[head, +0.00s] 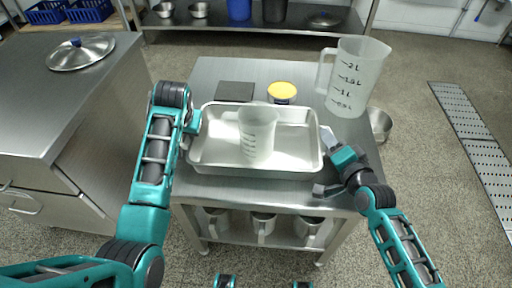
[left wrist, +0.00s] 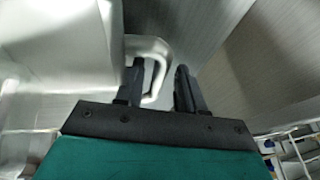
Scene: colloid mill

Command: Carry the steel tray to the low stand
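The steel tray (head: 298,168) is a shallow rectangular pan lying level on the steel table in the head view. A translucent measuring jug (head: 257,135) stands upright inside it. My left gripper (head: 193,124) is at the tray's left end. In the left wrist view its two dark fingers (left wrist: 160,88) are apart, on either side of the curved tray handle (left wrist: 158,52). My right gripper (head: 322,172) is by the tray's right end near its front corner, fingers apart, with nothing visible held. I cannot make out which piece is the low stand.
On the table (head: 222,72) behind the tray are a large measuring jug (head: 362,80), a yellow-lidded tub (head: 282,92) and a dark flat plate (head: 235,91). Steel jugs stand on its lower shelf.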

